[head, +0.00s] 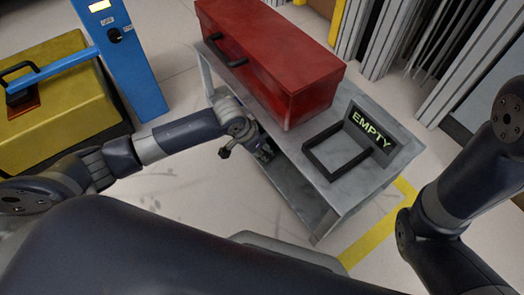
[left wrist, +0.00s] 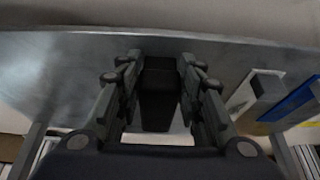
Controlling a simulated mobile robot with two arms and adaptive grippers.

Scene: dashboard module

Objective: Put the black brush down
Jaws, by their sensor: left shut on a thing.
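My left gripper (head: 262,150) is at the near left edge of the grey cart (head: 345,190), just in front of the red toolbox. In the left wrist view my left gripper (left wrist: 157,70) is shut on a dark block-like thing, which I take for the black brush (left wrist: 158,98). The brush sits between the two fingers, with the grey cart surface (left wrist: 60,75) beyond it. In the head view the brush is mostly hidden by the gripper, and I cannot tell whether it touches the cart. My right gripper is not in view; only my right arm shows.
The red toolbox (head: 290,65) fills the cart's far left part. A black frame tray (head: 328,172) with an EMPTY sign (head: 371,128) stands on the right part. A yellow case (head: 60,110) and a blue post (head: 125,60) stand at left. Bare cart top shows around the tray.

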